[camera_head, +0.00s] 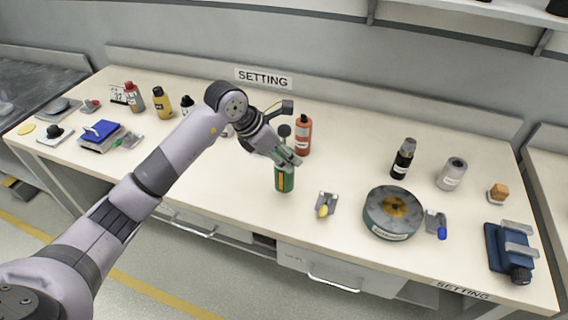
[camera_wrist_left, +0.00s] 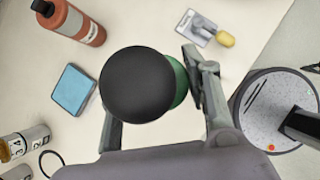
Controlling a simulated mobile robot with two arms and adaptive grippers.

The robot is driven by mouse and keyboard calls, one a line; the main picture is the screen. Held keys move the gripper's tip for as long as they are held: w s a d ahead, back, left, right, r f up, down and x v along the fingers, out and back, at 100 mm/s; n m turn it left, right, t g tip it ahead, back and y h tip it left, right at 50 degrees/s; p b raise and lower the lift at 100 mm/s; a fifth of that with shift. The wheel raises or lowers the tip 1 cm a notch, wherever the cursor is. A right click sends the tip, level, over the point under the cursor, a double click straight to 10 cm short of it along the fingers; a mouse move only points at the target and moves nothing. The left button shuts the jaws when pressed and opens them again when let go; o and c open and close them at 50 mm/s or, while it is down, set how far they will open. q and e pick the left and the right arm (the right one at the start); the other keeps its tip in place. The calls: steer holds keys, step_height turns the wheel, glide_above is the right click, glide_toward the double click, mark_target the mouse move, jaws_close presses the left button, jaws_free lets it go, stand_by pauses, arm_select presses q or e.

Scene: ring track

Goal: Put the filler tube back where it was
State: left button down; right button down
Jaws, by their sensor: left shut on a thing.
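A green tube with a yellow stripe (camera_head: 284,180), which I take as the filler tube, is upright in my left gripper (camera_head: 286,158). The gripper is shut on it. In the left wrist view, its round black top (camera_wrist_left: 138,84) faces the camera, with a strip of green body (camera_wrist_left: 181,82) beside it. The left gripper's fingers (camera_wrist_left: 160,100) stand on both sides of the tube. I cannot tell whether the tube's bottom touches the table. My right gripper is in neither view.
An orange bottle (camera_head: 304,136) stands just behind the tube. A small clamp with a yellow knob (camera_head: 324,205) lies to its right, then a round grey-green disc (camera_head: 393,213). A blue pad (camera_wrist_left: 73,90) lies nearby. The front table edge is close.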

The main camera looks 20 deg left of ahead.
mark_target(284, 182)
arm_select(q)
step_height(284, 182, down, 4)
steer(key=shift+r+p, duration=0.2)
steer(key=shift+p, duration=0.1)
steer(key=shift+f, duration=0.45)
steer(key=c, duration=0.9)
jaws_free()
steer(key=shift+r, duration=0.1)
